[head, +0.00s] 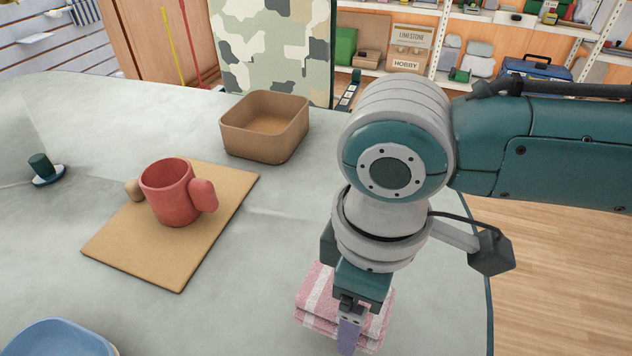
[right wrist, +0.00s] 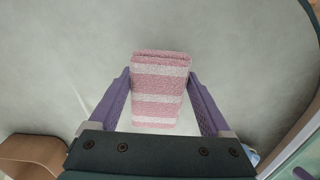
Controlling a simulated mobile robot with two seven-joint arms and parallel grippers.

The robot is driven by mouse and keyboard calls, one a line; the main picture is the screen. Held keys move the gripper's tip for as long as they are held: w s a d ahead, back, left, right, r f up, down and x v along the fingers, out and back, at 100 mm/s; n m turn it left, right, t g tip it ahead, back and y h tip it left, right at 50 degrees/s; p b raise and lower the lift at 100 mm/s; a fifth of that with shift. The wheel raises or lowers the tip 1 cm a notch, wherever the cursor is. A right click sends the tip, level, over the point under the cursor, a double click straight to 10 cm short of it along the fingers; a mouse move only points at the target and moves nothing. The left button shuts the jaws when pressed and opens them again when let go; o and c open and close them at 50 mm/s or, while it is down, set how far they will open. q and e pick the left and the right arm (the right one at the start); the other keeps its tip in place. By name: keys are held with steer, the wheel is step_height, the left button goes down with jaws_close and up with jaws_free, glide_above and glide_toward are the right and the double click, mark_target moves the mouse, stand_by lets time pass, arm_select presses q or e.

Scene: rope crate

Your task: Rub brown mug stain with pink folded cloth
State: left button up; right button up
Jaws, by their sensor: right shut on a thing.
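The pink and white striped folded cloth (head: 316,300) is at the front right of the grey table. It also shows in the right wrist view (right wrist: 160,95). My right gripper (head: 350,325) points down over the cloth and is shut on it, with its purple fingers (right wrist: 160,105) on either side. I cannot tell whether the cloth touches the table. A red mug (head: 168,193) with a rounded handle stands upright on a tan board (head: 130,250), left of the cloth. I see no brown stain on the mug's visible side. My left gripper is not in view.
A brown open box (head: 250,140) stands behind the board. A blue bowl (head: 60,340) is at the front left, partly cut off. A small dark green object (head: 41,165) is at the far left. The table between board and cloth is clear.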

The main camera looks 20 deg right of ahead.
steer(key=shift+r+p, duration=0.1)
steer(key=shift+p, duration=0.3)
steer(key=shift+f+b, duration=0.9)
steer(key=shift+f, duration=1)
steer(key=shift+f, duration=0.25)
steer(key=shift+f+b, duration=0.35)
steer(key=shift+f, duration=0.15)
steer(key=shift+d, duration=0.1)
